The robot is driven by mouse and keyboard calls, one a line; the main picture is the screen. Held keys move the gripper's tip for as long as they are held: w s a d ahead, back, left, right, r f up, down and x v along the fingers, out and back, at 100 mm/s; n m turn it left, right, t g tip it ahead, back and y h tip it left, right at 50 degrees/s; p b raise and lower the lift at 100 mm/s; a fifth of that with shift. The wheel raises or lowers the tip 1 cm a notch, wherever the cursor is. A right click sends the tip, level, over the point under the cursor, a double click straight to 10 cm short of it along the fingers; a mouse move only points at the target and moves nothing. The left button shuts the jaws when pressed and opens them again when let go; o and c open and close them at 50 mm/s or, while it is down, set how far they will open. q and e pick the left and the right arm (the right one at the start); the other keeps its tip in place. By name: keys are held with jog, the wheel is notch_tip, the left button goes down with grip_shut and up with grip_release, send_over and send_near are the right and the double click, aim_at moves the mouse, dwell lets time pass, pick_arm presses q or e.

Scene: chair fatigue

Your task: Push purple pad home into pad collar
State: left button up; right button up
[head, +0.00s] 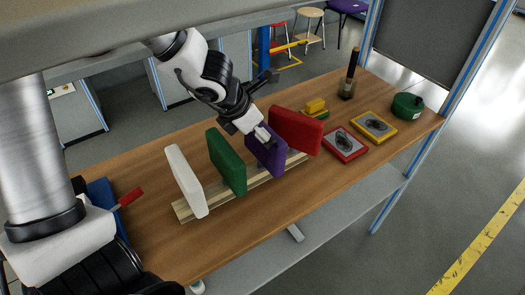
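The purple pad (272,158) stands on edge over a pale wooden rail (255,178), between a green pad and a red pad. My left gripper (265,138) reaches down from the upper left and meets the upper edge of the purple pad. Its fingertips are small and overlap the pad, so I cannot tell whether they grip it or only press on it. No separate pad collar can be made out; the pad's lower edge is near the rail, and how deep it sits is unclear. My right gripper is not in view.
A white pad (187,182), green pad (226,162) and tilted red pad (296,131) share the rail. The table's front strip is clear.

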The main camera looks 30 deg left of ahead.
pick_arm(q)
jog(key=shift+w+f, duration=0.1)
jog(key=shift+w, duration=0.05)
jog(key=shift+d, duration=0.15)
jog(key=c, duration=1)
jog(key=shift+r, duration=0.2)
jog(key=shift+r, duration=0.1)
jog(key=shift+r+p, duration=0.15)
jog(key=shift+p, duration=0.25)
jog(key=shift+r+p, duration=1.85)
jog(key=shift+p, duration=0.05)
notch_tip(320, 180, up, 4)
jog(key=p, duration=0.4)
